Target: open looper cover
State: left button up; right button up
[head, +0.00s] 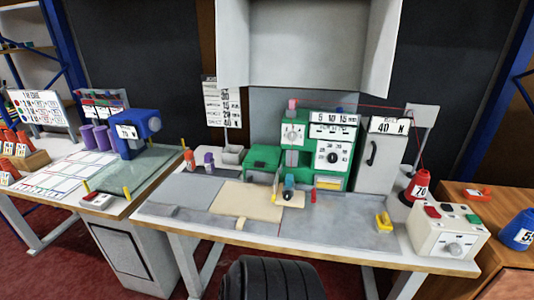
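The green binding machine (321,130) with white dial panels stands at the back of the middle table. A green block (262,160) forms its lower left, and a small yellow panel (330,182) sits low on its right front. I cannot tell for sure which part is the looper cover, or whether it is open. A small blue and dark part (289,184) sits at the machine's front, beside a beige piece (247,201) lying flat on the grey table top. Neither of my grippers is in view.
A red cone (417,188), a white control box (448,235) and a yellow item (384,221) are on the right. A grey cabinet (380,155) stands beside the machine. A blue machine (135,130) stands on the left table. A dark ribbed object (268,280) is at the bottom.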

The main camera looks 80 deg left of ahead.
aim_at(260, 155)
jog(key=u, duration=2.75)
